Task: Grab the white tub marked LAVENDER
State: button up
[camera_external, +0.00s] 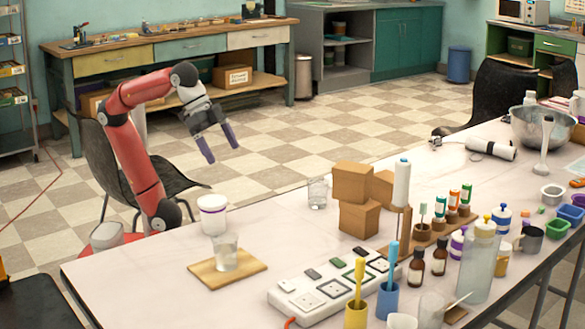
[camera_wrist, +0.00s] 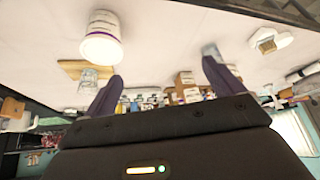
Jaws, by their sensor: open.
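A white tub (camera_external: 213,214) with a purple band below its lid stands upright near the far left edge of the table. It also shows in the wrist view (camera_wrist: 101,42), upside down at the upper left; its label is too small to read in either view. My gripper (camera_external: 221,152) is open and empty, raised above and beyond the table edge, apart from the tub. In the wrist view its two fingers (camera_wrist: 162,72) are spread, with the tub up and left of the left finger.
A clear glass (camera_external: 225,252) stands on a wooden board (camera_external: 202,274) just in front of the tub. Cardboard boxes (camera_external: 352,184), another glass (camera_external: 317,193) and a white power-strip-like panel (camera_external: 320,291) stand to the right. The table (camera_external: 130,268) is bare left of the board.

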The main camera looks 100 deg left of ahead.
aim_at(212, 200)
jog(key=s+d+m, duration=0.1)
jog(key=d, duration=0.2)
jog(key=s+d+h, duration=0.1)
jog(key=d, duration=0.3)
jog(key=s+d+m, duration=0.1)
jog(key=d, duration=0.2)
jog(key=shift+d+f+m+g+h+b, duration=0.15)
jog(key=shift+f+m+g+h+b, duration=0.15)
jog(key=shift+f+g+b, duration=0.1)
jog(key=f, duration=0.4)
jog(key=shift+w+a, duration=0.15)
jog(key=shift+a, duration=0.15)
jog(key=shift+w+f, duration=0.15)
jog(key=shift+f, duration=0.55)
jog(key=x, duration=0.7)
jog(key=shift+w+a+f, duration=0.1)
jog(key=shift+f, duration=0.05)
jog(key=c, duration=1.1)
